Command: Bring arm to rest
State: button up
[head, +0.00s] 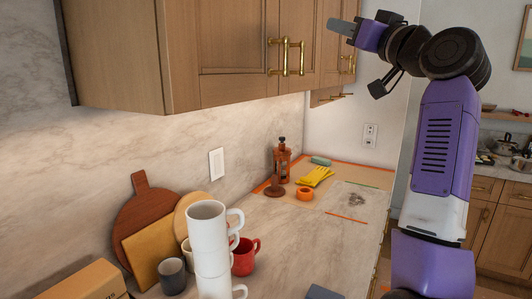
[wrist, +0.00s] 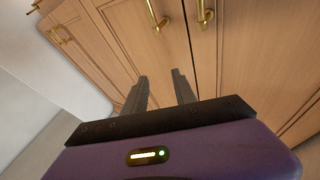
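My arm is raised on the right of the head view, with its purple links folded up and the wrist at the top. My gripper (head: 340,27) is at the upper middle, in front of the wooden upper cabinet (head: 235,45) and near its brass handles (head: 285,57). In the wrist view the two dark fingers of my gripper (wrist: 160,82) stand apart with nothing between them. They point at the cabinet doors (wrist: 240,50), which are shut. I cannot tell how close the fingertips are to the doors.
A stack of white mugs (head: 208,245), a red mug (head: 244,257) and a grey cup (head: 172,276) stand on the marble counter (head: 285,235). Cutting boards (head: 145,215) lean on the wall. Yellow gloves (head: 316,177) and an orange ring-shaped item (head: 304,193) lie farther back.

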jog(key=s+d+f+m+t+h, duration=0.1)
jog(key=d+f+m+h, duration=0.15)
jog(key=f, duration=0.75)
jog(key=s+d+f+m+t+h, duration=0.2)
jog(key=d+f+h, duration=0.15)
jog(key=f, duration=0.65)
jog(key=s+d+f+h, duration=0.1)
jog(key=s+f+h, duration=0.1)
jog(key=s+f, duration=0.55)
jog(key=s+f+h, duration=0.1)
jog(key=s+f, duration=0.3)
jog(key=f, duration=0.6)
jog(key=s+a+f+g, duration=0.1)
jog(key=s+f, duration=0.6)
jog(key=s, duration=0.8)
jog(key=s+a+f+n+g, duration=0.1)
jog(key=s+f+g, duration=0.3)
jog(key=s, duration=1)
jog(key=s+a+f+g, duration=0.1)
jog(key=s+f+g, duration=0.2)
jog(key=s+f, duration=0.8)
jog(key=s, duration=0.4)
jog(key=shift+s+a+y, duration=0.3)
jog(key=shift+s+a, duration=0.05)
